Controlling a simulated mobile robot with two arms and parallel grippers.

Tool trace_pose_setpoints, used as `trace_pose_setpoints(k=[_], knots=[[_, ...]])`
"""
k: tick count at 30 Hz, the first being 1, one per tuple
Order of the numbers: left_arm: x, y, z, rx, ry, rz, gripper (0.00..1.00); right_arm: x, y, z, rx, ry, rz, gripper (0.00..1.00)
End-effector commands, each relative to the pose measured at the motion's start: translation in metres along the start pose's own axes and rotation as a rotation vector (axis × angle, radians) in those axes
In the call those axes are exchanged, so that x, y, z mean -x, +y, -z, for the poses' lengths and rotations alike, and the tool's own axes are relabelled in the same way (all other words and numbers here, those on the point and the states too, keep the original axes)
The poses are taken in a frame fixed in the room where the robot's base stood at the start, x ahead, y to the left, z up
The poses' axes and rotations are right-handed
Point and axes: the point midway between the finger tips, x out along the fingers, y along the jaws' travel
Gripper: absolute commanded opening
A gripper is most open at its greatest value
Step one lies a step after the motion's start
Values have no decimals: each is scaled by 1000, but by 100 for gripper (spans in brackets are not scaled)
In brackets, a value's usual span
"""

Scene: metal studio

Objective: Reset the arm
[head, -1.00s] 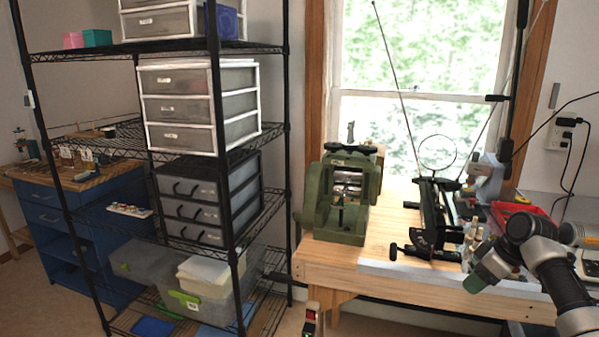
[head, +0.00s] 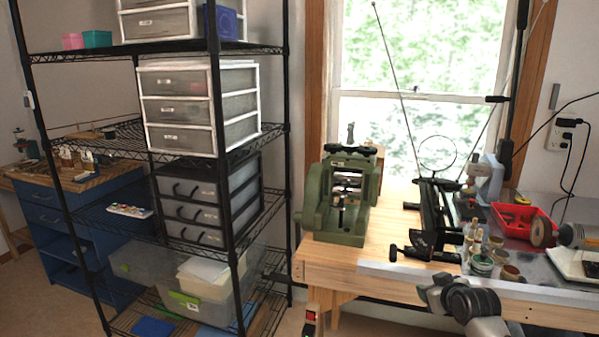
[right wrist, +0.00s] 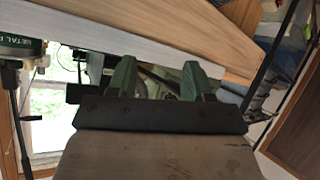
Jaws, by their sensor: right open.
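My right arm (head: 468,303) shows in the head view at the lower right, in front of the workbench's front edge. Beyond the fingers are the pale bench edge and, at the left, the bright window. My left gripper is not in the head view.
The wooden workbench (head: 330,262) carries a green machine (head: 342,205), a black stand (head: 432,222), several small jars (head: 484,262) and a red tray (head: 520,222). A wire shelf (head: 228,165) with drawer units stands at the left. Floor shows below the bench.

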Motion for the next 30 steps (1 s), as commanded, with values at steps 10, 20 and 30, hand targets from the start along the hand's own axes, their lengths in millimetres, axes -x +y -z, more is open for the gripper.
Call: trace_pose_setpoints(k=[10, 20, 30], knots=[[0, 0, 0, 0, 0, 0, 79, 34, 45, 88, 73, 572, -321, 50], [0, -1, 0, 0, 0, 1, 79, -32, -26, -109, 15, 211, -201, 50], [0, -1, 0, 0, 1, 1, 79, -16, -127, -348, -35, -198, -67, 50]])
